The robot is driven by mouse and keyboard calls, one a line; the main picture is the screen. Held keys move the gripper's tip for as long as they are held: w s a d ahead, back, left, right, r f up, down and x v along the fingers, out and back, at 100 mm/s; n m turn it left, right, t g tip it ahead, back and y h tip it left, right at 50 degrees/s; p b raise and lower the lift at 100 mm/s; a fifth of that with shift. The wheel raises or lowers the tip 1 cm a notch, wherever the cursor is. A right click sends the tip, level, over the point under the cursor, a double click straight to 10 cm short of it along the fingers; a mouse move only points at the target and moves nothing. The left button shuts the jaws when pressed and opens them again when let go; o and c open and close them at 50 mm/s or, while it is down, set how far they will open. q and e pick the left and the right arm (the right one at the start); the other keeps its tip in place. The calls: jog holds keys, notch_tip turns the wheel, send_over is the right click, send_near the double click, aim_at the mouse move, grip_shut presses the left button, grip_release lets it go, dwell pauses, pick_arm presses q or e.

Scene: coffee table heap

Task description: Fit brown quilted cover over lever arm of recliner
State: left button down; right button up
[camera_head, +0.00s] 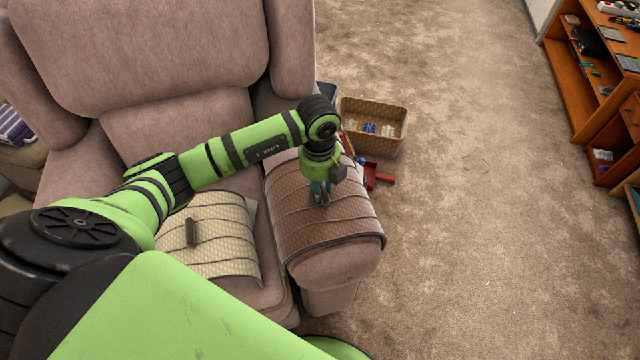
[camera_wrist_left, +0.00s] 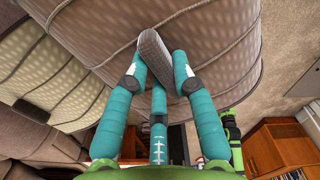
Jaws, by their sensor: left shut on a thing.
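The brown quilted cover (camera_head: 340,218) lies draped over the recliner's right-hand arm (camera_head: 335,268), its sides curving down. The arm's rounded front end shows bare below the cover's front edge. My left gripper (camera_head: 321,196) points down at the top of the cover. In the left wrist view its teal fingers (camera_wrist_left: 158,80) are shut on a brown handle (camera_wrist_left: 153,52) standing up from the cover (camera_wrist_left: 205,30). The cover's far end is partly hidden by my left arm. My right gripper does not show clearly in either view.
A cream quilted cover (camera_head: 205,240) with a brown handle lies on the recliner seat. A wicker basket (camera_head: 385,143) with small items and a red object (camera_head: 380,178) are on the floor beside the arm. Wooden shelves (camera_head: 580,100) stand far right. Carpet between is clear.

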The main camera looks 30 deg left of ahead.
pick_arm(q)
jog(key=c, duration=1)
grip_release()
jog(key=shift+o, duration=0.2)
notch_tip(320, 180, up, 18)
jog(key=p, duration=0.4)
jog(key=shift+p, duration=0.4)
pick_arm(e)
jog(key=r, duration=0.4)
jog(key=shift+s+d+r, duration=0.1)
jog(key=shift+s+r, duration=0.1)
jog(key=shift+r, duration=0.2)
